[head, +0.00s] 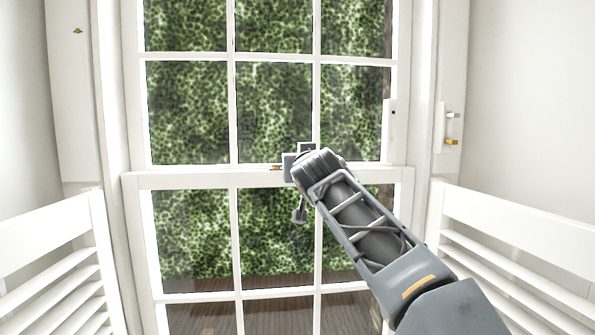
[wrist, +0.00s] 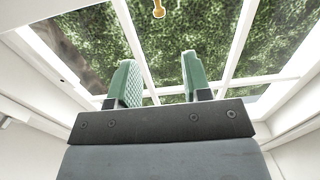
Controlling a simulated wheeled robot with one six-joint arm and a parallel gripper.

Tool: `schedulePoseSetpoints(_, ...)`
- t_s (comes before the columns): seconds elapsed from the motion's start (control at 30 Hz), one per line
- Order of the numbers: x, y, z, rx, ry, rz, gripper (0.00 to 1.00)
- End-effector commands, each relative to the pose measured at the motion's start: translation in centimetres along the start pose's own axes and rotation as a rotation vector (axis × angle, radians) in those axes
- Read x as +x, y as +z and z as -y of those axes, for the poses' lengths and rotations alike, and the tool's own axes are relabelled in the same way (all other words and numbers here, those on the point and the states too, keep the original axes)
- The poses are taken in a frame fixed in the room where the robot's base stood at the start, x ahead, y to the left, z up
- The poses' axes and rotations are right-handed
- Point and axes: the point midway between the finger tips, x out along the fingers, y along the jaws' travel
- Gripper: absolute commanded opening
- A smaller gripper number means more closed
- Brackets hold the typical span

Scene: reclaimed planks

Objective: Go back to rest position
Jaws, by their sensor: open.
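My gripper (wrist: 159,66) is in the wrist view, its two green-padded fingers apart with nothing between them. Beyond the fingers is a white-framed sash window (head: 270,178) with foliage behind its panes. A small brass fitting (wrist: 158,9) shows at the top of the wrist view, beyond the fingertips and apart from them. In the head view my arm reaches from the lower right to the middle of the window, near the meeting rail. My fingers are not clear there.
White louvred shutters stand folded out at the left (head: 50,235) and right (head: 510,235) of the window. A white fitting with a brass end (head: 451,142) is on the right frame. Open space lies left of my arm, in front of the lower panes.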

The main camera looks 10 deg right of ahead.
Motion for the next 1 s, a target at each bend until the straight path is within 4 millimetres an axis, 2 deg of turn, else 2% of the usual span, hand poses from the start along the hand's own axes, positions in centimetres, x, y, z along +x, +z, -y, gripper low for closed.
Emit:
schedulePoseSetpoints(0.07, 0.0, 0.5, -0.2, -0.036, 0.01, 0.025, 0.45)
schedulePoseSetpoints(0.13, 0.4, 3.0, -0.3, -0.065, 0.017, 0.103, 0.45)
schedulePoseSetpoints(0.17, 0.6, 4.4, -0.3, -0.077, 0.018, 0.142, 0.45)
schedulePoseSetpoints(0.27, -0.1, 10.7, -0.6, -0.117, 0.017, 0.324, 0.45)
schedulePoseSetpoints(0.3, -1.0, 13.6, -1.0, -0.131, 0.016, 0.411, 0.45)
schedulePoseSetpoints(0.37, -3.1, 17.8, -1.7, -0.147, 0.012, 0.542, 0.45)
schedulePoseSetpoints(0.4, -4.8, 20.5, -2.3, -0.152, 0.009, 0.627, 0.45)
schedulePoseSetpoints(0.47, -7.6, 24.2, -3.1, -0.156, 0.0, 0.746, 0.45)
schedulePoseSetpoints(0.5, -9.6, 26.5, -3.6, -0.153, -0.006, 0.818, 0.45)
schedulePoseSetpoints(0.6, -14.7, 31.6, -4.5, -0.134, -0.022, 0.98, 0.45)
schedulePoseSetpoints(0.7, -19.5, 35.6, -5.2, -0.102, -0.035, 1.103, 0.45)
schedulePoseSetpoints(0.8, -23.5, 38.5, -5.7, -0.058, -0.037, 1.187, 0.45)
schedulePoseSetpoints(0.9, -26.4, 40.5, -6.1, -0.011, -0.024, 1.223, 0.45)
schedulePoseSetpoints(1.0, -27.5, 40.8, -6.5, 0.008, -0.006, 1.212, 0.45)
